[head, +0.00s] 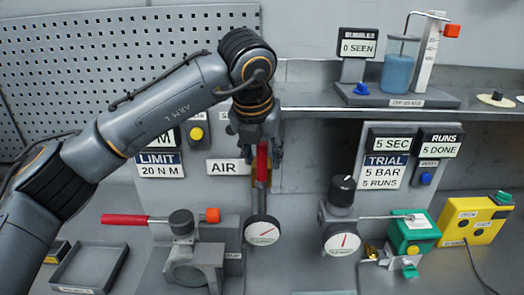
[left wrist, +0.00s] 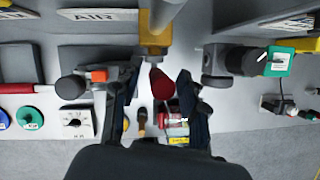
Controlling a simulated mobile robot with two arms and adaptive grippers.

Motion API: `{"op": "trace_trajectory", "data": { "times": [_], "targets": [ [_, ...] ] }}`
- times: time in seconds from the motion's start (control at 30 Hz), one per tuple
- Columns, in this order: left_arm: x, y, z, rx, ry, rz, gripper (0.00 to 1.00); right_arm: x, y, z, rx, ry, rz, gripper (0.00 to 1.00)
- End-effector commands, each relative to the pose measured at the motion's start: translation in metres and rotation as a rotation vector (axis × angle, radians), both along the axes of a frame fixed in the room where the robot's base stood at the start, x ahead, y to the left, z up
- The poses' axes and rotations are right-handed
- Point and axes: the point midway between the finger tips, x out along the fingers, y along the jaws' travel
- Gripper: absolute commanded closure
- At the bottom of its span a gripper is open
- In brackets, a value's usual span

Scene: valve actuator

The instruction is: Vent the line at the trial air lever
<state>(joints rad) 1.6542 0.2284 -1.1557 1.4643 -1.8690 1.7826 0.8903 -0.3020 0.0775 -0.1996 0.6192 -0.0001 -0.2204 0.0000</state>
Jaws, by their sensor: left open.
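The air lever with its red handle (head: 262,162) stands upright beside the AIR label (head: 228,167), above a round dial gauge (head: 262,231). In the left wrist view the red handle (left wrist: 161,84) points toward me from a yellow-brass fitting (left wrist: 155,45) on a grey pipe. My left gripper (head: 261,154) is open, pointing down at the handle. Its two dark fingers (left wrist: 158,92) lie on either side of the handle, with gaps visible on both sides. I cannot tell how far along the handle they reach. My right gripper is not in view.
A horizontal red-handled tool (head: 125,219) and a grey clamp-like fixture (head: 195,265) are at lower left. A second gauge (head: 342,243) with a black knob (head: 342,190) and a green box (head: 412,232) stand to the right. A shelf (head: 310,97) overhangs behind.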

Motion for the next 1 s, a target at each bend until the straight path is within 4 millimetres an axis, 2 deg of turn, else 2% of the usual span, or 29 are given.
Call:
{"op": "trace_trajectory", "data": {
  "times": [0.37, 0.57, 0.87, 1.0],
  "targets": [
    [0.002, -0.0003, -0.005, 0.0, -0.001, 0.0, 0.59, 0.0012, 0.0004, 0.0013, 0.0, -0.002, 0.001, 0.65],
    [0.0019, -0.0004, -0.0049, 0.0, -0.001, 0.0, 1.0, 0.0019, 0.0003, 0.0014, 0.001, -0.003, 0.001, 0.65],
    [0.0028, -0.0003, -0.0042, 0.002, -0.001, 0.0, 1.0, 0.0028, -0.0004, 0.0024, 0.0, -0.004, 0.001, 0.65],
    [0.0099, 0.0006, -0.0028, 0.024, 0.0, 0.001, 1.0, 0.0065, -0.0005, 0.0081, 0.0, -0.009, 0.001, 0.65]
  ]
}}
